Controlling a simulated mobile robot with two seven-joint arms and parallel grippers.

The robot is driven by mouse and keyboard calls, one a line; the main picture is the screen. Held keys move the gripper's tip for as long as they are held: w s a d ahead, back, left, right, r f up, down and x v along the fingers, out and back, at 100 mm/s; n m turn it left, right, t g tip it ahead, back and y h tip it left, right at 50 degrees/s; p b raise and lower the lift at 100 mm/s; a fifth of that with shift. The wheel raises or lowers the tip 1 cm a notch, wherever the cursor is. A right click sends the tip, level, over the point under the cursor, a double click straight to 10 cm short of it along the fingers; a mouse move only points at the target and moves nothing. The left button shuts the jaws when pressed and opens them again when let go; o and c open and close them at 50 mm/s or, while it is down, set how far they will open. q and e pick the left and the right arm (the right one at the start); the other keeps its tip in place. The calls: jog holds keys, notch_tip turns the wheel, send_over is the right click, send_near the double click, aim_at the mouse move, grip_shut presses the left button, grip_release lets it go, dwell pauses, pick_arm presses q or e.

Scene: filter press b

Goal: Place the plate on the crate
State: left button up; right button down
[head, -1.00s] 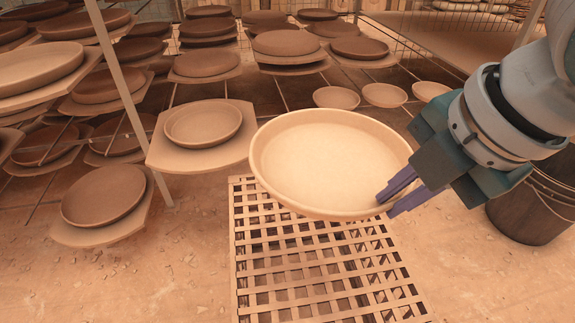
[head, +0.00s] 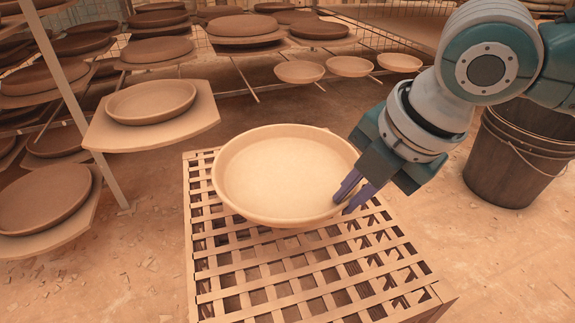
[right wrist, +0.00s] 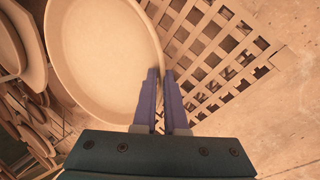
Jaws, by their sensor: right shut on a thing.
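The plate (head: 282,172) is a round, pale clay dish with a raised rim. In the head view it appears over the far part of the slatted crate (head: 262,282); I cannot tell whether it touches the slats. My right gripper (head: 347,193) is shut on the plate's right rim, one finger inside and one outside. In the right wrist view the plate (right wrist: 100,50) fills the upper left, with the fingers (right wrist: 160,92) on its rim and the crate (right wrist: 205,50) beyond. My left gripper is not in view.
A drying rack with several clay plates on boards stands at the left and back; the nearest board (head: 190,132) is close to the plate's left. Small bowls (head: 350,66) sit behind. A dark bucket (head: 515,150) stands at the right. The crate's near part is bare.

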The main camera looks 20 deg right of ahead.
aim_at(334, 238)
notch_tip(334, 238, down, 7)
jog(key=b, duration=0.4)
jog(key=shift+f, duration=0.1)
jog(key=c, duration=1.2)
grip_release()
jog(key=shift+w, duration=0.1)
jog(key=shift+c, duration=0.2)
